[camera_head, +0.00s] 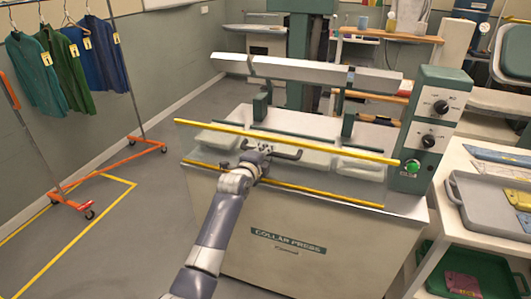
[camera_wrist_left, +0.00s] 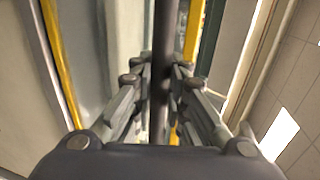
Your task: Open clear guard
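The clear guard (camera_head: 345,163) is a see-through panel on the front of the collar press. A yellow bar (camera_head: 290,141) runs along its top edge and another yellow strip (camera_head: 320,194) runs below. A dark handle (camera_head: 288,156) sits at its middle. My left gripper (camera_head: 262,155) is at the handle's left part. In the left wrist view the handle (camera_wrist_left: 164,60) passes as a dark bar between my left fingers (camera_wrist_left: 162,78), which close in on both sides of it. My right gripper is not in view.
The collar press (camera_head: 290,225) has a long grey upper bar (camera_head: 310,73) above the guard and a control box (camera_head: 432,128) with a green button at right. A garment rail (camera_head: 133,110) stands left. A side table with a grey tray (camera_head: 495,215) stands right. Open floor lies left.

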